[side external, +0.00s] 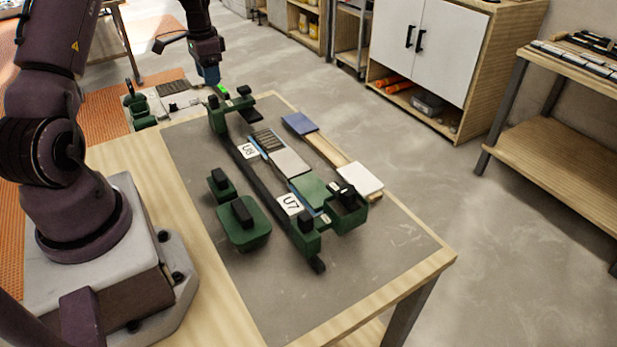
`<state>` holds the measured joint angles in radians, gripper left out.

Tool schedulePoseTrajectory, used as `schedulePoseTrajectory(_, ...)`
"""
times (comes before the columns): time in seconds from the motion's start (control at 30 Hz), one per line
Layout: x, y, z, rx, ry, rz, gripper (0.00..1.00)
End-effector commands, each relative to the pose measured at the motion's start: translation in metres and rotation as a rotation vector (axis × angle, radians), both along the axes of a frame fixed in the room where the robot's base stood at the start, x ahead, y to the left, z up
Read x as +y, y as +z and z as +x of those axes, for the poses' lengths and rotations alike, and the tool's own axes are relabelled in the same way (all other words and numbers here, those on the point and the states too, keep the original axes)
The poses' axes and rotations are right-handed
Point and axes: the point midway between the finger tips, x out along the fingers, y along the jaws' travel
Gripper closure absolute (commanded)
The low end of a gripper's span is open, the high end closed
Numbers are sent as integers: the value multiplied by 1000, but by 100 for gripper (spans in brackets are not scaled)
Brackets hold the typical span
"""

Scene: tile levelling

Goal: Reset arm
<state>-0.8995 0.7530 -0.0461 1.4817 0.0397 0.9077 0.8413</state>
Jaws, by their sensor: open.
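My gripper (211,75) is at the upper left, above the far end of the table, pointing down. It is open, with nothing seen between its fingers, which are small and dark in this view. A green fixture with a long dark rail (262,187) lies along the table below it. A grey ribbed tile (267,139), a plain light grey tile (290,162) and a green tile (313,188) lie in a row beside the rail. A blue tile (299,123) and a white tile (359,178) sit on a wooden strip (327,149) to the right.
Two green blocks with black handles, a small one (222,189) and a larger one (243,228), stand left of the rail. White labels U8 (248,151) and U7 (290,204) mark the fixture. The front of the grey tabletop (365,262) is clear. A shelf (570,130) stands right.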

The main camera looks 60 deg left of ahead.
Motion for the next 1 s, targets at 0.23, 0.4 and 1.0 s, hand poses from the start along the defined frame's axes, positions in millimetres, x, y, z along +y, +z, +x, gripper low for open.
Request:
schedulePoseTrajectory(0.23, 0, 0, 0, 0, 5, 0, 53)
schedulePoseTrajectory(0.4, -6, -6, -4, 14, 116, -17, 53)
schedulePoseTrajectory(1.0, -211, 123, -34, -86, 353, 39, 53)
